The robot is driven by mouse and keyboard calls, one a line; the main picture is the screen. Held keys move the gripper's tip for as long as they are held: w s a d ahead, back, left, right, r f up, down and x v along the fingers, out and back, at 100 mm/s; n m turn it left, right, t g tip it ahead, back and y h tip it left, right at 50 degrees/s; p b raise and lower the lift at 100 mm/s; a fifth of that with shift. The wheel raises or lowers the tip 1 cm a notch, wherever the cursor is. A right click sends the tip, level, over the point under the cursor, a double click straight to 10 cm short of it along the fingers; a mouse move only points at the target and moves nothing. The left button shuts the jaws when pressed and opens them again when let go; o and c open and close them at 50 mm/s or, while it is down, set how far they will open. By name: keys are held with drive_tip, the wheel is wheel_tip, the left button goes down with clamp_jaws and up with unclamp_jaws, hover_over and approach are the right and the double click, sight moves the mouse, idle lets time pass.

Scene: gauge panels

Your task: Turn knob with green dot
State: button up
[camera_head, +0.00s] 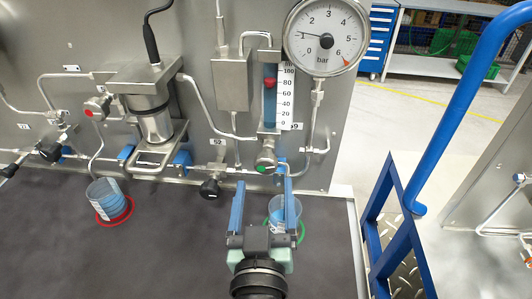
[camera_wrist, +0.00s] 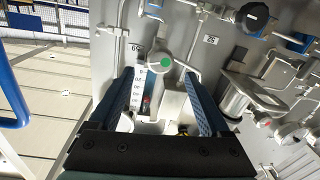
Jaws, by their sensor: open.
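The knob with the green dot (camera_head: 265,162) is a small silver knob on the panel, below the flow tube with a red float (camera_head: 270,83). In the wrist view the knob (camera_wrist: 160,62) shows its green dot facing the camera, between and just beyond the two fingertips. My gripper (camera_head: 264,186) is open, with its blue fingers pointing at the panel just below the knob. In the wrist view my gripper (camera_wrist: 165,75) has one finger on each side of the knob's line. I cannot tell whether either finger touches it. A knob with a red dot (camera_head: 92,113) sits farther left.
A beaker on a green ring (camera_head: 300,232) stands partly behind my gripper. A beaker (camera_head: 105,196) on a red ring stands left on the dark bench (camera_head: 170,255). A black knob (camera_head: 210,188) is close on the left. A pressure gauge (camera_head: 326,28) hangs above. A blue rail (camera_head: 450,110) is at right.

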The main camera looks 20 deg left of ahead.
sight(266, 167)
drive_tip(key=p+x, duration=0.1)
drive_tip(key=x, duration=0.6)
drive_tip(key=shift+w+p, duration=0.15)
drive_tip(key=shift+p, duration=0.2)
clamp_jaws()
drive_tip(key=shift+m+p, duration=0.4)
drive_tip(key=shift+m, duration=1.4)
drive_tip(key=shift+f, duration=0.1)
unclamp_jaws()
